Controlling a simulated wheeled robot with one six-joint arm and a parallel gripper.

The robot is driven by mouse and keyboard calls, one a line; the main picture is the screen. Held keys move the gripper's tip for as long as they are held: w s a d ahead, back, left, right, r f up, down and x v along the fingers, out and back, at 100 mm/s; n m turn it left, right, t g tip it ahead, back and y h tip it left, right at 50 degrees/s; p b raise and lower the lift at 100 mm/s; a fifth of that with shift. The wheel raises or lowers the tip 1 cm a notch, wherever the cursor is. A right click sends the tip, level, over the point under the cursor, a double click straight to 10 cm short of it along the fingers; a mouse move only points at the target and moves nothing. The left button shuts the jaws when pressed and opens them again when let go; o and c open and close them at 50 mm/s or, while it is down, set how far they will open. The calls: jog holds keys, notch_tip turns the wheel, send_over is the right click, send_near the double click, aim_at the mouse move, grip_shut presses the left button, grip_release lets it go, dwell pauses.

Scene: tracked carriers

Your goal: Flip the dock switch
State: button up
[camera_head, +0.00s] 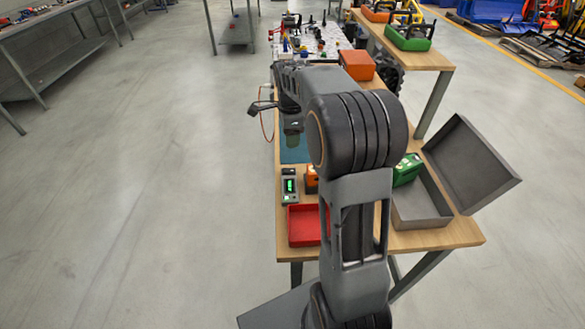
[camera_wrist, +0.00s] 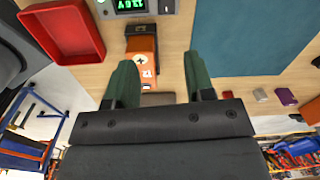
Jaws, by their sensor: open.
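A grey dock unit (camera_head: 290,190) with a lit green display stands on the wooden bench in the head view. Its lower part also shows at the top edge of the wrist view (camera_wrist: 112,14), cut off by the frame.
An orange and black device (camera_wrist: 142,45) sits beside the dock unit. A red tray (camera_head: 302,226) is nearer the robot. A blue-green mat (camera_wrist: 245,35), a green device (camera_head: 407,169) and an open grey case (camera_head: 420,205) share the bench. The left floor is clear.

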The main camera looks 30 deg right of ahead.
aim_at(293, 170)
jog(key=shift+m, duration=0.8)
jog(key=f, duration=1)
jog(key=w+d+f, duration=0.1)
jog(key=f, duration=0.4)
jog(key=shift+r, duration=0.1)
jog(key=shift+c, duration=0.3)
